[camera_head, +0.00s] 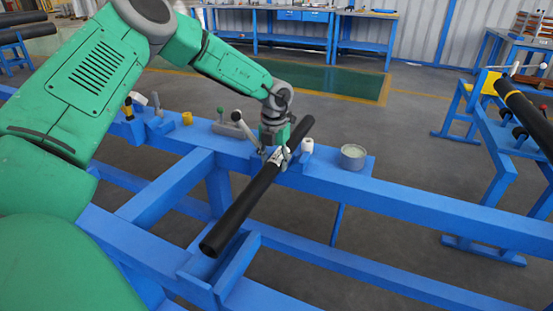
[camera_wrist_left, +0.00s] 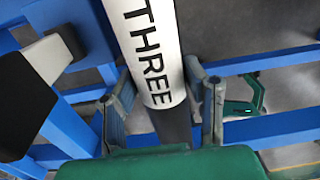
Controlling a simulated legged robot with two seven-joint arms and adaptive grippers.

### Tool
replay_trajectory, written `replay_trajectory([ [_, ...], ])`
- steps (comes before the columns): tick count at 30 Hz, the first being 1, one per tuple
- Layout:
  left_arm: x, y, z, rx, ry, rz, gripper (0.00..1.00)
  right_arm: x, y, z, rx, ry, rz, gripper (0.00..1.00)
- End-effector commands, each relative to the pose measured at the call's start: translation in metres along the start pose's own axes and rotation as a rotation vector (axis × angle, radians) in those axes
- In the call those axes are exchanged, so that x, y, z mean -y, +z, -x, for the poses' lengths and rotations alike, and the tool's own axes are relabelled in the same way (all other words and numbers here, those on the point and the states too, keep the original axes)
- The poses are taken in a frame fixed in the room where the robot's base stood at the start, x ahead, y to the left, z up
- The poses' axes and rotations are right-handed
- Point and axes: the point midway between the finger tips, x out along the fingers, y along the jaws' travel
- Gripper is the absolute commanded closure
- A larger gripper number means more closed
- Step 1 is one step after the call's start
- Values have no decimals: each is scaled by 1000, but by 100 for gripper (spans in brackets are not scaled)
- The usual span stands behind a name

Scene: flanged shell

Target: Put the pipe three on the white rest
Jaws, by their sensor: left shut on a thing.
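Pipe three is a long black pipe (camera_head: 240,208) with a white band; in the left wrist view the band (camera_wrist_left: 155,50) reads "THREE". My left gripper (camera_head: 278,160) is shut around the pipe near its white band, with a finger on either side (camera_wrist_left: 165,88). The pipe slants over the blue frame, its near end low at the left. I cannot tell whether it touches the frame. A small white piece (camera_head: 307,146) stands right of the gripper; I cannot identify a white rest with certainty. My right gripper is not visible.
The blue frame (camera_head: 420,207) carries a black-knobbed lever (camera_head: 237,116), a yellow ring (camera_head: 187,119) and a round grey tin (camera_head: 353,157). A blue stand at right holds a black pipe with a yellow band (camera_head: 524,111). Blue workbenches (camera_head: 335,44) stand at the back.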

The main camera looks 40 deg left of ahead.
Motion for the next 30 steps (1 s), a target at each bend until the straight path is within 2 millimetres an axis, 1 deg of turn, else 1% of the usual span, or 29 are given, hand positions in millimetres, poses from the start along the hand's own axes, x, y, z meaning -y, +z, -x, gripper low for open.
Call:
replay_trajectory([
  [1, 1, 0, -8, 1, 1, -1, 100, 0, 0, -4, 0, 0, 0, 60],
  [6, 5, 0, -29, 3, 4, -2, 100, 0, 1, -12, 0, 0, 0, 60],
  [14, 4, 1, -33, 4, -2, -1, 100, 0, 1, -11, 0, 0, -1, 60],
  [15, 2, -1, -36, -1, -1, -1, 50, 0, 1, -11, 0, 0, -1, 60],
  [16, 2, -1, -36, -1, -1, -1, 40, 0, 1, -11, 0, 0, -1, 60],
  [26, 2, 0, -35, -1, 1, -2, 40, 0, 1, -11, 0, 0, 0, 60],
  [29, 2, 0, -27, 0, 1, -1, 40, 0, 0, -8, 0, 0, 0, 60],
  [30, 2, 0, -21, 0, 1, -1, 40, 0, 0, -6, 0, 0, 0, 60],
])
